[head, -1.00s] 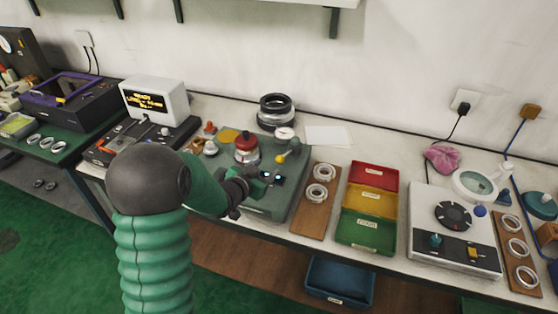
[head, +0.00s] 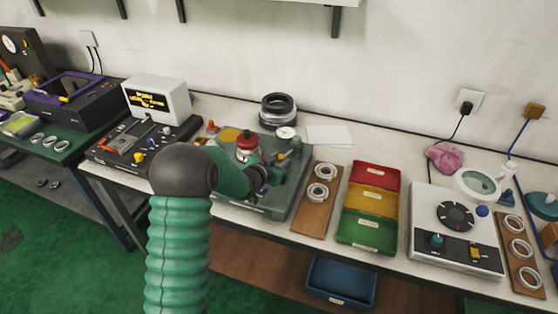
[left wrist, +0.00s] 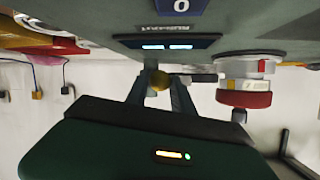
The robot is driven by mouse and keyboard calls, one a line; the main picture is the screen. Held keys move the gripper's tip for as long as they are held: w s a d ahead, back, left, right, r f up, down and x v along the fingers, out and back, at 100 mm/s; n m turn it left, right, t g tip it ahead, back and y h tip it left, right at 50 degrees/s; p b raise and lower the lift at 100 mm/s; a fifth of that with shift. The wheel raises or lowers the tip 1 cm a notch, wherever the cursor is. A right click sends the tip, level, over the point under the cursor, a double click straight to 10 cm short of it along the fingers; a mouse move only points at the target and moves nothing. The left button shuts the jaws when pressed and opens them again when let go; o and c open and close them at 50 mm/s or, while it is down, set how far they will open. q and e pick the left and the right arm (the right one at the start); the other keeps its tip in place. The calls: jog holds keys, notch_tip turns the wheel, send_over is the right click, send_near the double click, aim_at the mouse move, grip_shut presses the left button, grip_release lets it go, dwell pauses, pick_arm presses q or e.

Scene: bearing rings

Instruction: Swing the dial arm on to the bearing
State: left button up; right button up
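The bearing fixture (head: 285,190) is a grey-green block on the bench. A red-topped part (head: 247,142) stands on it, and in the left wrist view a red band with pale metal rings (left wrist: 247,97) shows at the right. The dial arm's yellow ball knob (left wrist: 160,82) lies between the two fingertips of my left gripper (left wrist: 160,86). The fingers flank the ball closely; whether they press on it is unclear. In the head view my left gripper (head: 262,178) is over the fixture, partly hidden by my own arm. My right gripper is out of view.
A wooden board with bearing rings (head: 317,205) lies right of the fixture, then red, yellow and green trays (head: 366,231). A black ring stack (head: 278,110) stands behind. A small screen unit (head: 157,98) is at left, a white device (head: 456,245) at right.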

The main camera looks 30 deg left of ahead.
pick_arm(q)
grip_shut()
jog(key=shift+a, duration=0.15)
dwell(1.0)
